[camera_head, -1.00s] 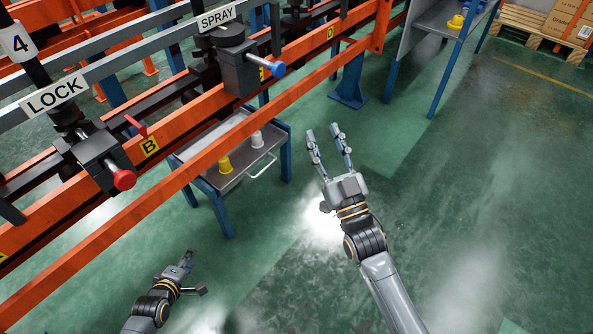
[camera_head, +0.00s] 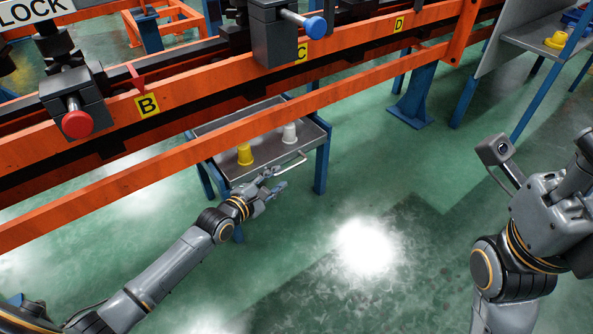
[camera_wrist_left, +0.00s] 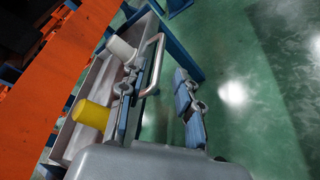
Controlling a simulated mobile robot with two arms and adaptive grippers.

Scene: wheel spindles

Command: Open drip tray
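The drip tray (camera_head: 226,172) is a grey metal tray on a blue-legged stand below the orange rail. A light metal handle (camera_head: 293,160) sticks out from its front side. My left gripper (camera_head: 275,182) is just in front of the tray, close to the handle. In the left wrist view the two fingers (camera_wrist_left: 158,108) are spread apart, with the handle (camera_wrist_left: 153,62) just ahead, nearer the left finger; contact cannot be told. My right gripper is at the right edge of the head view, its fingers mostly out of frame; only its hand (camera_head: 560,205) shows.
A yellow cup (camera_head: 245,154) and a white cup (camera_head: 290,133) stand in the tray. The orange rail (camera_head: 180,142) runs above it, carrying boxes with a red knob (camera_head: 77,124) and a blue knob (camera_head: 315,27). The green floor in front is open.

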